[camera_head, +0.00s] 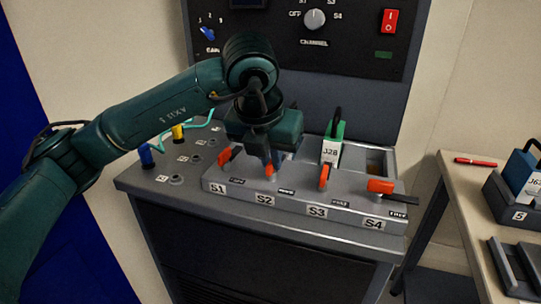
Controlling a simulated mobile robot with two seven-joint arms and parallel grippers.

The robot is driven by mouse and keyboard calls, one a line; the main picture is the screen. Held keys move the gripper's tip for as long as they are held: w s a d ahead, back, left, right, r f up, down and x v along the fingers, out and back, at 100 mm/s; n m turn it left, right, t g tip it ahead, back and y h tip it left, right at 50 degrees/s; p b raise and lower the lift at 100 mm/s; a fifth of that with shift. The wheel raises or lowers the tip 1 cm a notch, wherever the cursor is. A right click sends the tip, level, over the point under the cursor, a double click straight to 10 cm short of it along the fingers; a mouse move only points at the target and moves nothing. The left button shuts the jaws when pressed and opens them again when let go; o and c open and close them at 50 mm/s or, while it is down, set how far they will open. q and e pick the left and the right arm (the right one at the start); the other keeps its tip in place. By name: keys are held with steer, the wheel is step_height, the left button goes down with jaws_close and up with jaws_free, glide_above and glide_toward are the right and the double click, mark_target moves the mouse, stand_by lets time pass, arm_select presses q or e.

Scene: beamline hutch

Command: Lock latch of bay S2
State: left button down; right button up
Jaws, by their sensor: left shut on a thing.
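The grey bay block (218,187) on the console carries labels S1 to S4. The S2 label (265,200) is on its front, and an orange latch handle (269,171) stands just above it. My left gripper (266,162) reaches down from above and is shut on this S2 latch handle. The fingers hide part of the handle, so its exact angle is hard to tell. My gripper and wrist also cover much of bay S2 behind. My right gripper is not in view.
Orange latches stand at S1 (226,157) and S3 (324,177); the S4 latch (381,187) lies sideways. A green-topped module J28 (331,150) stands behind S3. Blue and yellow plugs (146,155) with a cable are at left. A side table (470,185) is at right.

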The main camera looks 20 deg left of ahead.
arm_select(q)
steer(key=c, duration=1.5)
jaws_free()
steer(key=p+v, duration=0.1)
steer(key=v, duration=1.2)
steer(key=shift+r, duration=0.1)
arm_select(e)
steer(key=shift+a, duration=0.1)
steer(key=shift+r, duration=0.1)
